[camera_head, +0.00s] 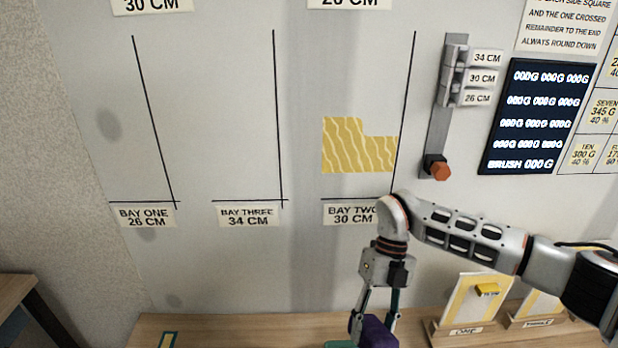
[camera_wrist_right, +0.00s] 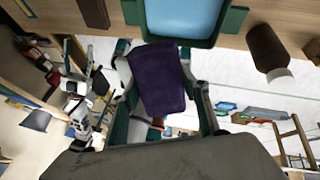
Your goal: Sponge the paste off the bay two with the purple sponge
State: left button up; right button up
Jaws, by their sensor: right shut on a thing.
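The yellow paste patch (camera_head: 352,150) lies on the grey wall panel above the "BAY TWO 30 CM" label (camera_head: 350,213). It is stepped, with a taller left part and a lower right part, and wavy lines run through it. My right gripper (camera_head: 376,312) is below that label, low in the head view, and is shut on the purple sponge (camera_head: 378,332). The sponge also shows between the fingers in the right wrist view (camera_wrist_right: 158,82). It is below and apart from the paste. My left gripper is not in view.
A green-rimmed tray with a light blue inside (camera_wrist_right: 183,18) is beside the sponge in the right wrist view. A dark bottle (camera_wrist_right: 267,48) stands near it. A rail with an orange knob (camera_head: 437,168) is right of bay two. Framed samples (camera_head: 470,302) stand at lower right.

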aim_at(382, 332)
notch_tip(382, 332, up, 2)
jog(key=n+h, duration=0.1)
jog(key=n, duration=0.2)
jog(key=n+h, duration=0.1)
jog(key=n, duration=0.1)
jog(key=shift+s+d+n+h, duration=0.1)
jog(key=shift+s+n+h, duration=0.05)
jog(key=shift+n+h, duration=0.25)
jog(key=n, duration=0.1)
jog(key=n+h, duration=0.1)
jog(key=r+n+h, duration=0.1)
jog(key=n, duration=0.1)
jog(key=shift+s+d+r, duration=0.1)
jog(key=shift+s+d, duration=0.05)
jog(key=shift+d, duration=0.15)
jog(key=d+r+n+t, duration=0.4)
jog(key=d+n+t, duration=0.1)
jog(key=n, duration=0.6)
jog(key=d+r+n+t+h, duration=0.1)
jog(key=d+r+n+t, duration=0.3)
jog(key=n, duration=0.7)
jog(key=shift+s+d+n+t, duration=0.3)
jog(key=shift+d+t, duration=0.1)
jog(key=shift+d, duration=0.15)
jog(key=shift+f, duration=0.1)
